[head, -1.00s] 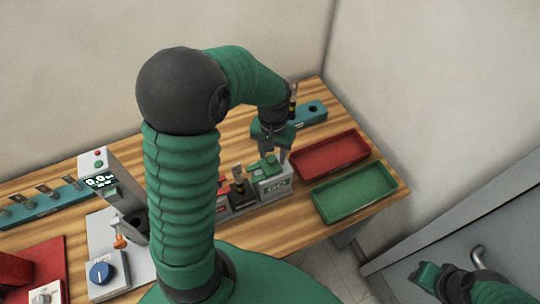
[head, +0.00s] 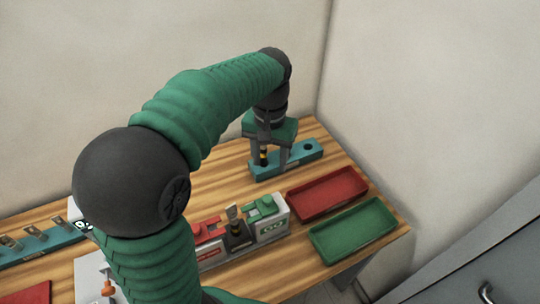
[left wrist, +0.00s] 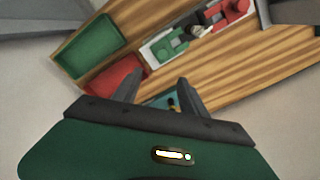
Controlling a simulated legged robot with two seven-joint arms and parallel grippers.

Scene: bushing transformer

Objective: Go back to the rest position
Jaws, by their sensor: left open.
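My right gripper is not in view.
A red tray (head: 327,193) and a green tray (head: 352,231) lie at the table's right end. A grey fixture with red and green parts (head: 238,238) stands left of them. A teal strip with metal pieces (head: 40,244) is at far left. Walls stand behind.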

